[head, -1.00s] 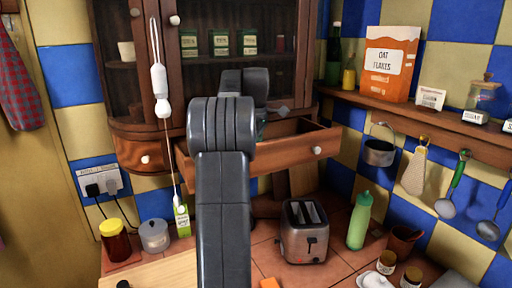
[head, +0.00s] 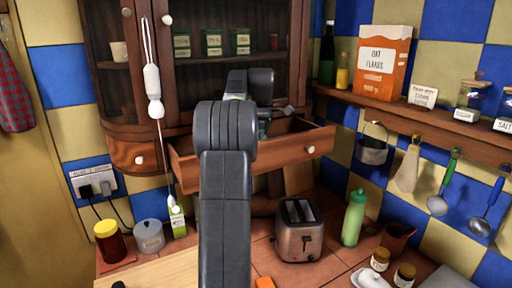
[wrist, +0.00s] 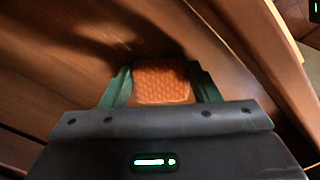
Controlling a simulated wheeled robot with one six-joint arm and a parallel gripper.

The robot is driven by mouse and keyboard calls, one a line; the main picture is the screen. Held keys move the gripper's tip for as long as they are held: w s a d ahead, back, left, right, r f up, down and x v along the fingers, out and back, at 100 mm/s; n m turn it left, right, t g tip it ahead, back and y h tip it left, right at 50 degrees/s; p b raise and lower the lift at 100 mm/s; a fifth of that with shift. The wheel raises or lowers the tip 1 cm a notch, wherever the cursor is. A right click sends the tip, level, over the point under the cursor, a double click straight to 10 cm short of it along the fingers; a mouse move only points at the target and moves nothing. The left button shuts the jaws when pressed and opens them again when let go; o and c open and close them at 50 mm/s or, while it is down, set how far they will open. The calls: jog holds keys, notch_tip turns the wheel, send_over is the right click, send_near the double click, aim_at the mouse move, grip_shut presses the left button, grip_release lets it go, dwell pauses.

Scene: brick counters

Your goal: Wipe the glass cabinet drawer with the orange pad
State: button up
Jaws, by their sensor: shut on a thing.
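The glass cabinet drawer (head: 285,151) is pulled open below the glass doors, and its round knob shows at the front right. My gripper (head: 268,122) is at the open drawer, mostly hidden behind my arm in the head view. In the wrist view my gripper (wrist: 163,84) has its green fingers shut on the orange pad (wrist: 162,82), one on each side. The pad is over the drawer's brown wooden floor (wrist: 60,65). I cannot tell whether it touches the wood. A dark patch, stain or shadow, lies on the wood ahead of the pad.
Below are a toaster (head: 299,232), a green bottle (head: 354,218) and jars on the tiled counter. A white pull cord (head: 153,80) hangs left of my arm. An orange item (head: 265,283) is cut off at the bottom edge. A shelf (head: 430,113) with hanging utensils is at right.

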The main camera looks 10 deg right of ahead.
jog(key=shift+w+d+f, duration=0.1)
jog(key=shift+w+d, duration=0.3)
jog(key=shift+d, duration=0.85)
jog(key=shift+w+d+r, duration=0.1)
jog(key=shift+w+d, duration=0.3)
jog(key=shift+d, duration=0.9)
jog(key=shift+w+d+f, duration=0.1)
jog(key=shift+w+d, duration=0.3)
jog(key=shift+d, duration=0.85)
jog(key=shift+f, duration=0.1)
jog(key=shift+a, duration=0.15)
jog(key=shift+s+a+b, duration=0.25)
jog(key=shift+a+b, duration=0.05)
jog(key=shift+a, duration=0.35)
jog(key=shift+s+a+b, duration=0.15)
jog(key=shift+s+a, duration=0.2)
jog(key=shift+a, duration=0.7)
jog(key=shift+s+a+b, duration=0.2)
jog(key=shift+s+a, duration=0.15)
jog(key=shift+a, duration=0.7)
jog(key=shift+s+a+b, duration=0.15)
jog(key=shift+s+a, duration=0.2)
jog(key=shift+a, duration=0.7)
